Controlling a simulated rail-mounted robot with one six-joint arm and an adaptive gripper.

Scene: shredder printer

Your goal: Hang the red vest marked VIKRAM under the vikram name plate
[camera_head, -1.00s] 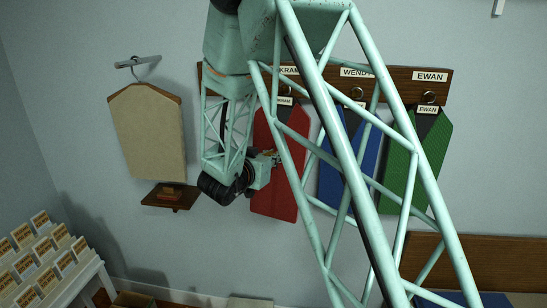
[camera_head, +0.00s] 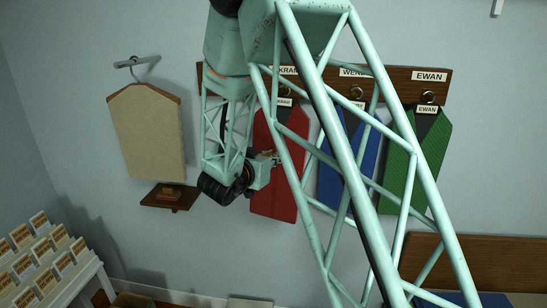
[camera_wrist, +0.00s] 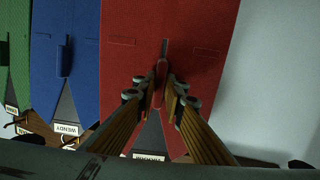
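The red vest (camera_head: 273,190) is against the wall below the vikram name plate (camera_head: 289,71), whose left part my arm hides. It fills the middle of the wrist view (camera_wrist: 205,30), top end downward. My gripper (camera_wrist: 162,88) has its fingers close on both sides of the vest's upright red tab (camera_wrist: 162,70) and looks shut on it. In the head view my gripper (camera_head: 270,160) is at the vest's left part. The vest's name tag (camera_wrist: 149,157) is mostly covered. Whether its loop is on the hook is hidden.
A blue vest (camera_head: 335,175) under the WENDY plate and a green vest (camera_head: 397,165) under the EWAN plate (camera_head: 429,76) hang to the right on the wooden rack (camera_head: 392,75). A beige board (camera_head: 147,130) hangs left above a small shelf (camera_head: 160,202). A card stand (camera_head: 80,275) is lower left.

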